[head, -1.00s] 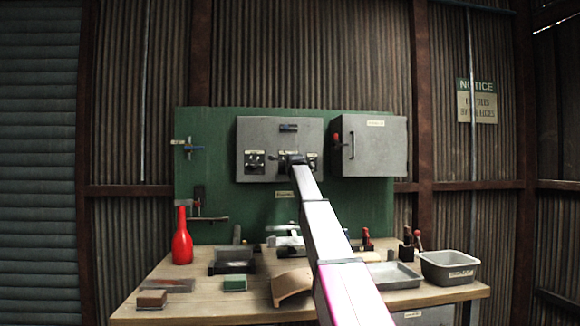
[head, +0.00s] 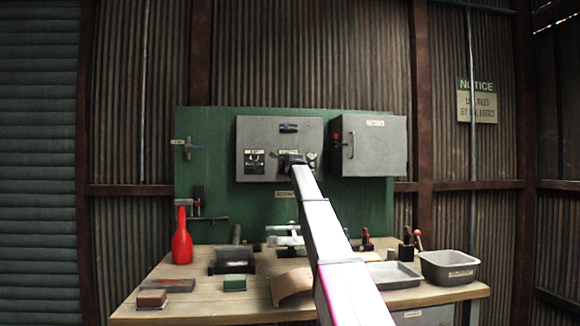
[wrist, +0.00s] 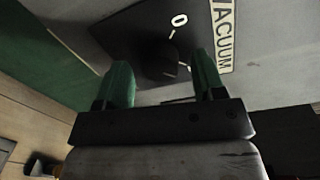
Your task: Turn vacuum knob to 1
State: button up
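The vacuum knob (wrist: 158,66) is a dark knob on a black plate, beside a white "VACUUM" label (wrist: 224,38) in the wrist view. A white "0" is printed on the plate, with short white marks near the knob. My gripper (wrist: 164,82) has two green fingertips spread apart, one on each side of the knob. A gap shows between them, and I see no firm contact with the knob. In the head view, my gripper (head: 293,160) is at the lower middle of the grey control panel (head: 262,140) and hides the knob there.
Another dial (head: 254,162) is left of my gripper on the panel, and one (head: 312,161) is partly hidden to its right. A grey cabinet (head: 375,146) hangs to the right. Below, the workbench (head: 220,306) holds a red bottle (head: 181,245), trays and tools.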

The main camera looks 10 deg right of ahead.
jog(key=s, duration=1.1)
jog(key=shift+r, duration=0.3)
jog(key=shift+w, duration=0.1)
